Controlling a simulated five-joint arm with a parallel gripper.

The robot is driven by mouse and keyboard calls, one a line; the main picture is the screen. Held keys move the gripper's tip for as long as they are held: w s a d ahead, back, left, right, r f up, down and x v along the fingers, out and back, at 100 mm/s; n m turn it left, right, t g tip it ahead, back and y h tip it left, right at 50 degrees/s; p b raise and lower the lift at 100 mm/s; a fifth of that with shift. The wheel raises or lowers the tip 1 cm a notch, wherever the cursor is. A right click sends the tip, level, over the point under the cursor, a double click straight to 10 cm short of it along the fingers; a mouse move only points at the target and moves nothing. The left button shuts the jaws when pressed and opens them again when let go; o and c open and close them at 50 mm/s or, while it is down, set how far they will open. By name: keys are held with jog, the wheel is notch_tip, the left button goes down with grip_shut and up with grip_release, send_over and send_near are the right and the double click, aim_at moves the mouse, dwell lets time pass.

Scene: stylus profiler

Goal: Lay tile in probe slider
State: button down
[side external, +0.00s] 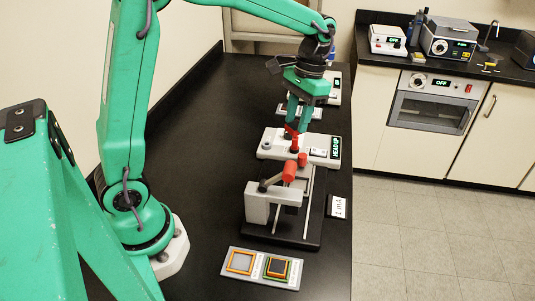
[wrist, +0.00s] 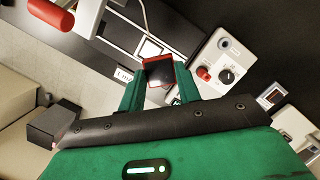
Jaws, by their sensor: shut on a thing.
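My gripper (wrist: 158,82) is shut on a dark square tile with a red rim (wrist: 157,70), which sits between the two green fingertips. In the side view my gripper (side external: 299,118) is above the white control box, and the tile's red edge (side external: 290,130) shows below the fingers. The probe slider (side external: 312,200) stands in front of that box, with rails on a black base and a red-ended handle (side external: 289,171). In the wrist view its rails and a pale square (wrist: 149,48) lie just beyond the tile. I cannot tell if the tile touches anything.
The white control box (side external: 275,151) has knobs and a display reading HEAD UP. A grey tray (side external: 234,280) at the front has an orange-framed left place and stacked dark squares on the right. The left bench is clear.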

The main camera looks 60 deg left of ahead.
jog(key=shift+w+a+f, duration=0.15)
jog(key=shift+w, duration=0.2)
jog(key=shift+s+a+f, duration=0.15)
jog(key=shift+a+f, duration=0.05)
jog(key=shift+a, duration=0.05)
jog(key=s+a+f+n, duration=0.5)
jog(key=s+a+f, duration=0.1)
jog(key=a+f, duration=0.1)
jog(key=h, duration=0.1)
send_over(241, 156)
jog(key=f, duration=0.6)
jog(key=shift+w+a+f, duration=0.1)
jog(key=shift+w+f, duration=0.15)
jog(key=shift+f, duration=0.1)
jog(key=shift+w+x, duration=0.2)
jog(key=shift+x, duration=0.75)
jog(key=shift+w+x, duration=0.15)
jog(key=shift+x, duration=0.8)
jog(key=shift+a+f, duration=0.15)
jog(key=shift+f, duration=0.15)
jog(key=c, duration=1)
grip_release()
